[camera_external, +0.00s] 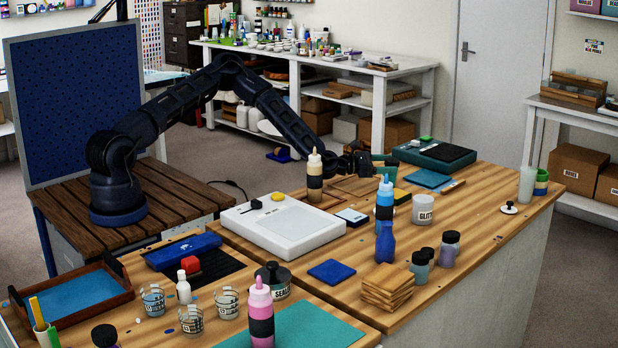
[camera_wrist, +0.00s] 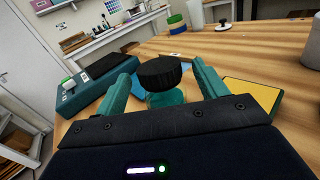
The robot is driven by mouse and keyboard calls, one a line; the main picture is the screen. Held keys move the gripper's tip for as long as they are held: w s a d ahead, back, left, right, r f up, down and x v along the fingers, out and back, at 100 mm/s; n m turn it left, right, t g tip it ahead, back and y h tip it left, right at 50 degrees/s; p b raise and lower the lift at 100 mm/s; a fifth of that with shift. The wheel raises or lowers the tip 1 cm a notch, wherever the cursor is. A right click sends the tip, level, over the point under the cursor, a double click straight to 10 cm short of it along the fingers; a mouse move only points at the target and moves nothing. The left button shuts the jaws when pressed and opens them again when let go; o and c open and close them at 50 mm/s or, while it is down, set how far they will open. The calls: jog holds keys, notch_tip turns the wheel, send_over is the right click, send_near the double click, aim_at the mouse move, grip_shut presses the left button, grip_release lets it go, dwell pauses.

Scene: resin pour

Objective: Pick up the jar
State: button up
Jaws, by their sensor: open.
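A jar with a black ribbed lid (camera_wrist: 160,73) and a teal-green body (camera_wrist: 166,98) stands on the wooden bench in the wrist view. My gripper (camera_wrist: 165,64) is open, with one teal finger on each side of the jar. I cannot tell whether either finger touches it. In the external view my gripper (camera_external: 374,161) is low over the far part of the bench, behind the bottles. The jar is hard to make out there among the dark gripper parts.
A teal scale (camera_external: 434,154) stands beyond my gripper, left of it in the wrist view (camera_wrist: 66,101). The far-right bench is mostly clear.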

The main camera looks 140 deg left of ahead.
aim_at(398, 160)
jog(key=shift+x, duration=2)
jog(key=shift+r, duration=0.1)
jog(key=c, duration=1.1)
